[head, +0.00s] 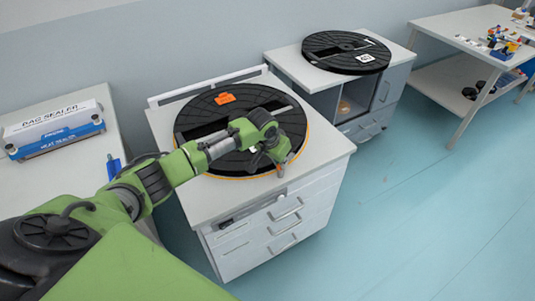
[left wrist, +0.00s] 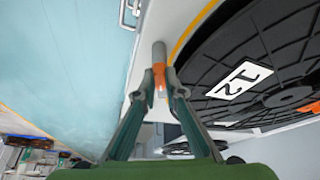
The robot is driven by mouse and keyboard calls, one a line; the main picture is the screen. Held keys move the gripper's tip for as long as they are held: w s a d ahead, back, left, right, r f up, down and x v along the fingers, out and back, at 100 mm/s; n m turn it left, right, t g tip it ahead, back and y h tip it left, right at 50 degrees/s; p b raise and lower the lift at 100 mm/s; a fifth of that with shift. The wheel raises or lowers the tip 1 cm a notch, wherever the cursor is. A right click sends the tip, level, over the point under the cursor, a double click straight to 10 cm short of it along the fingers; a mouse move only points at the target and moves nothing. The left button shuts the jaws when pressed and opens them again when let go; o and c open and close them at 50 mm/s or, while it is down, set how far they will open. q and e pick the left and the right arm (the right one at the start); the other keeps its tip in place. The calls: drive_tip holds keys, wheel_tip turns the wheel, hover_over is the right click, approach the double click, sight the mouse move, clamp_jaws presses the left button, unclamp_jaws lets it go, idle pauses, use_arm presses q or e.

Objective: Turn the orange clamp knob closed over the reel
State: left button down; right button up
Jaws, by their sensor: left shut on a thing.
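A large black reel (head: 197,110) with an orange rim line lies flat on the white cabinet (head: 310,158). Its ribbed face and a white "12" label (left wrist: 240,80) show in the left wrist view. My left gripper (head: 279,166) is at the reel's front right edge. In the left wrist view my left gripper (left wrist: 160,84) is shut on the orange clamp knob (left wrist: 160,76), with a grey cylindrical part (left wrist: 159,52) beyond it. The knob appears beside the reel's rim there. The fingers partly hide it in the head view. My right gripper is not in view.
A second black reel (head: 318,45) lies on another cabinet (head: 292,62) behind. A blue and white bag sealer (head: 55,128) stands on the left table. A workbench (head: 450,28) with small items is at the far right. The floor (head: 430,200) to the right is clear.

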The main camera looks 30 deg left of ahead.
use_arm(q)
drive_tip(key=n+p, duration=0.1)
drive_tip(key=n+y+p, duration=0.1)
drive_tip(key=p, duration=0.1)
drive_tip(key=shift+d+r+n, duration=0.2)
drive_tip(key=shift+r+n, duration=0.05)
drive_tip(key=shift+n, duration=0.15)
drive_tip(key=shift+n+y+p, duration=0.3)
drive_tip(key=shift+n+p, duration=0.5)
drive_tip(key=shift+n, duration=0.1)
drive_tip(key=shift+d+f+n+y+p, duration=0.15)
drive_tip(key=shift+n+y+p, duration=0.3)
drive_tip(key=shift+n, duration=0.45)
drive_tip(key=n+g, duration=0.1)
drive_tip(key=n, duration=0.1)
drive_tip(key=shift+w+f+n+y, duration=0.1)
drive_tip(key=shift+n+y, duration=0.25)
drive_tip(key=shift+n, duration=0.05)
drive_tip(key=n, duration=0.2)
drive_tip(key=shift+n+g+y, duration=0.3)
drive_tip(key=shift+g+y, duration=0.1)
drive_tip(key=shift+w+n+b, duration=0.1)
drive_tip(key=shift+n+b, duration=0.3)
drive_tip(key=shift+n, duration=0.2)
drive_tip(key=c, duration=2.1)
unclamp_jaws()
